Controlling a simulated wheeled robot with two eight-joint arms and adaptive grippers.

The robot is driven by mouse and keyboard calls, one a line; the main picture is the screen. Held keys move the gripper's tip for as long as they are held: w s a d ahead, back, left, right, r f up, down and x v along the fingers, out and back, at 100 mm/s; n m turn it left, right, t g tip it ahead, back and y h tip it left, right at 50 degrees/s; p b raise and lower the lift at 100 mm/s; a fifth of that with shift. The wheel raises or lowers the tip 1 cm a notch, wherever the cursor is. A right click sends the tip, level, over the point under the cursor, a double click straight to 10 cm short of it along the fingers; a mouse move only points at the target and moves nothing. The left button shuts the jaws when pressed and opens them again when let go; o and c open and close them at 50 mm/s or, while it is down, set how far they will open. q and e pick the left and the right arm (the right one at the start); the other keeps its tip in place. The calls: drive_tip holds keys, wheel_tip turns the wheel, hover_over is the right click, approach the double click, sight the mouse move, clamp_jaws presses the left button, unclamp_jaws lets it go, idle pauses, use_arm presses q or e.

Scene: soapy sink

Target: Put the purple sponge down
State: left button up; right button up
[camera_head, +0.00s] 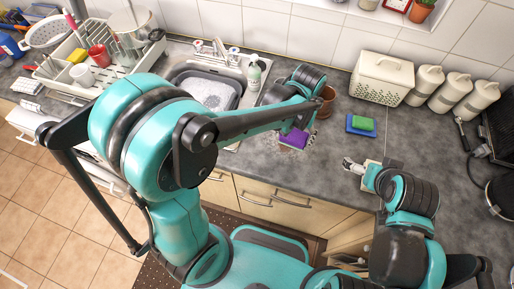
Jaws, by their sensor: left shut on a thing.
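The purple sponge (297,138) is at the end of my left arm, over the grey countertop just right of the sink. My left gripper (290,129) is shut on it; my arm partly hides the fingers. I cannot tell whether the sponge touches the surface below. My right gripper (351,165) is over the front part of the counter, right of the sponge and apart from it. Its fingers are too small to tell whether they are open.
A sink with a grey tub of suds (213,93) is left of the sponge. A soap bottle (254,72), brown pot (326,101), green sponge (363,123) on a blue one and white basket (382,78) stand nearby. The counter (420,150) has free room at right.

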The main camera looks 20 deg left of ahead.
use_arm(q)
drive_tip(key=s+a+n, duration=0.1)
drive_tip(key=s+a, duration=0.1)
drive_tip(key=s, duration=0.2)
drive_tip(key=b, duration=0.3)
hover_over(252, 151)
wheel_tip(252, 151, down, 6)
drive_tip(key=shift+f, duration=0.25)
wheel_tip(252, 151, down, 4)
drive_tip(key=shift+w+f+b, duration=0.1)
drive_tip(key=shift+b, duration=0.6)
drive_tip(key=o, duration=1.5)
drive_tip(key=shift+c, duration=0.2)
